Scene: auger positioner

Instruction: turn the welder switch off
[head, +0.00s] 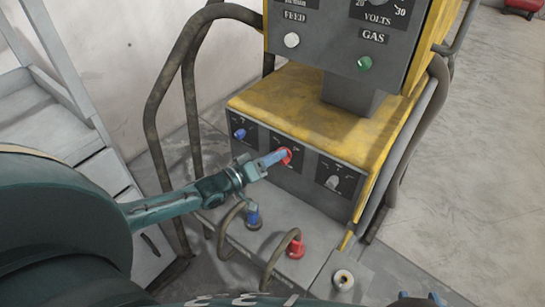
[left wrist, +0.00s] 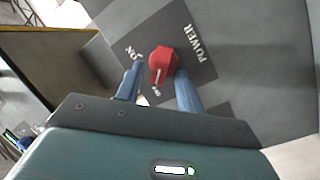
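The welder switch is a red knob (head: 285,156) on the dark middle panel of the yellow machine's lower front. In the left wrist view the red knob (left wrist: 163,62) sits on a plate marked POWER, with ON at its left and a partly hidden white mark below. A pale line on the knob runs downward in that view. My left gripper (head: 283,156) is at the knob. Its two blue fingers (left wrist: 158,85) stand apart, one on each side of the knob, with a gap at the left finger. Only the blue fingertips of my right gripper (head: 420,297) show, apart, at the bottom edge.
A blue knob (head: 239,133) and a grey switch (head: 332,182) flank the red one. Below are a blue plug (head: 253,217) and a red plug (head: 296,248) with cables. The control box (head: 350,50) overhangs above. A bent hose (head: 158,110) runs along the left.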

